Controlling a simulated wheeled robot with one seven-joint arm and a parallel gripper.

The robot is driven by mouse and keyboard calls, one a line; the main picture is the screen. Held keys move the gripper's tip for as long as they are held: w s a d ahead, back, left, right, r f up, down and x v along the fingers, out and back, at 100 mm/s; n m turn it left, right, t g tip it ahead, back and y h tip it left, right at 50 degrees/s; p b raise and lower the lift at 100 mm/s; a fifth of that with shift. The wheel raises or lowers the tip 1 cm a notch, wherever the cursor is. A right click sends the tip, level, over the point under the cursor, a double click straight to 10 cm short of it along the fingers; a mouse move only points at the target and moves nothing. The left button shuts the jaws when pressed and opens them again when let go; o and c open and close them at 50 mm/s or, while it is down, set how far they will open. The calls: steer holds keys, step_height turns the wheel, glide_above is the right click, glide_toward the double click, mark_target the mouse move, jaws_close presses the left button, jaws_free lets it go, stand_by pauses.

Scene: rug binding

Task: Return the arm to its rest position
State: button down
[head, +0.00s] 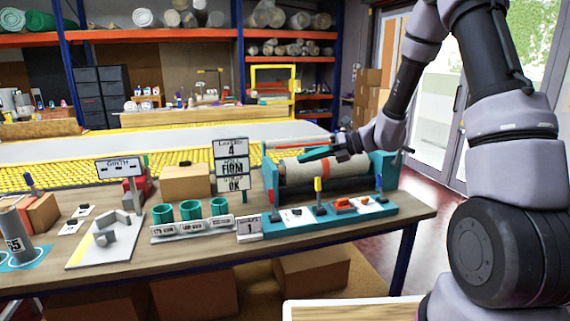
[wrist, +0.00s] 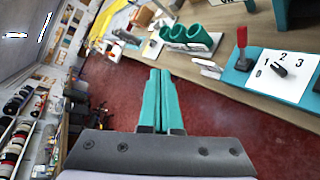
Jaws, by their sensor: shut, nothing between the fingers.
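My gripper (head: 318,153) is at the end of my arm, which reaches in from the right in the head view. Its teal fingers lie in front of the beige roll (head: 305,174) of the teal-framed roller machine (head: 271,180); I cannot tell whether they touch it. In the wrist view the two teal fingers of my gripper (wrist: 160,75) are side by side and closed, with nothing between them. Red floor shows beyond them there.
The workbench (head: 150,235) carries teal cups (head: 190,210), a grey angular block (head: 118,232), signs (head: 230,165) and a teal control strip (head: 330,222) with upright levers. In the wrist view, a numbered dial plate (wrist: 283,74) and a red lever (wrist: 242,45) are to the right.

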steer(key=s+d+r+n+t+h, duration=0.2)
steer(key=s+d+r+n+h, duration=0.3)
steer(key=s+d+r+n, duration=0.4)
steer(key=s+d+r+n+t+h, duration=0.2)
steer(key=s+d+r+n+h, duration=0.4)
steer(key=s+n, duration=0.8)
step_height(320, 180, up, 4)
steer(key=d+n, duration=0.2)
steer(key=n, duration=0.2)
steer(key=shift+s+d+r+t+h, duration=0.2)
steer(key=shift+d+t+h, duration=0.1)
steer(key=shift+d+t, duration=0.1)
